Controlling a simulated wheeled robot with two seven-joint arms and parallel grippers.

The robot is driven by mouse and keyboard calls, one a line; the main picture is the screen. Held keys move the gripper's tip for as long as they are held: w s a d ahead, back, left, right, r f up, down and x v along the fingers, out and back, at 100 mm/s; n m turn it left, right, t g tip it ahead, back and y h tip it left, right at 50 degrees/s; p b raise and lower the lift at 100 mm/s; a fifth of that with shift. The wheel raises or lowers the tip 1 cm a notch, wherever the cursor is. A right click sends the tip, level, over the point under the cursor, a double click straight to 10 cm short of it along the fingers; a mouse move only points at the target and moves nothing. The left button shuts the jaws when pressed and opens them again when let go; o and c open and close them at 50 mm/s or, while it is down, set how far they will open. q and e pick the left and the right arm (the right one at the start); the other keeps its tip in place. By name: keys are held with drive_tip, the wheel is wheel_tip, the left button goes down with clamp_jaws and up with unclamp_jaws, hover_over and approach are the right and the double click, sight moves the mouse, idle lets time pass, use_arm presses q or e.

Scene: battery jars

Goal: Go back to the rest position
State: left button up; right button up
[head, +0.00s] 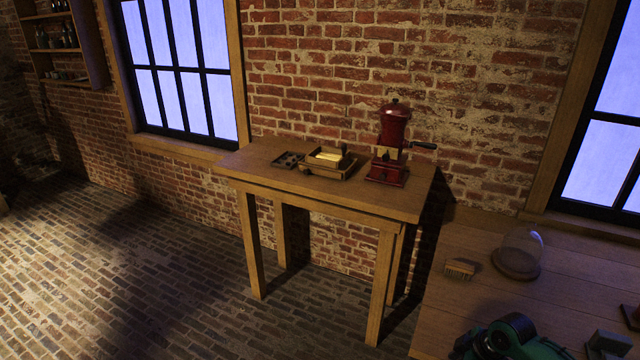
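Neither of my grippers shows in the head view, and no arm of mine can be made out. The task names no object. A small wooden table (262,158) stands against the brick wall. On it are a red hand-cranked machine (390,150) at the right, a shallow wooden tray (340,176) with a pale yellow block (329,156) in the middle, and a small dark tray (287,160) at the left.
A wooden bench (470,290) fills the lower right. It bears a brush (460,269), a glass dome on a round base (515,262) and a dark green machine (510,338), cut off by the lower edge. The brick floor (130,270) at left is clear.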

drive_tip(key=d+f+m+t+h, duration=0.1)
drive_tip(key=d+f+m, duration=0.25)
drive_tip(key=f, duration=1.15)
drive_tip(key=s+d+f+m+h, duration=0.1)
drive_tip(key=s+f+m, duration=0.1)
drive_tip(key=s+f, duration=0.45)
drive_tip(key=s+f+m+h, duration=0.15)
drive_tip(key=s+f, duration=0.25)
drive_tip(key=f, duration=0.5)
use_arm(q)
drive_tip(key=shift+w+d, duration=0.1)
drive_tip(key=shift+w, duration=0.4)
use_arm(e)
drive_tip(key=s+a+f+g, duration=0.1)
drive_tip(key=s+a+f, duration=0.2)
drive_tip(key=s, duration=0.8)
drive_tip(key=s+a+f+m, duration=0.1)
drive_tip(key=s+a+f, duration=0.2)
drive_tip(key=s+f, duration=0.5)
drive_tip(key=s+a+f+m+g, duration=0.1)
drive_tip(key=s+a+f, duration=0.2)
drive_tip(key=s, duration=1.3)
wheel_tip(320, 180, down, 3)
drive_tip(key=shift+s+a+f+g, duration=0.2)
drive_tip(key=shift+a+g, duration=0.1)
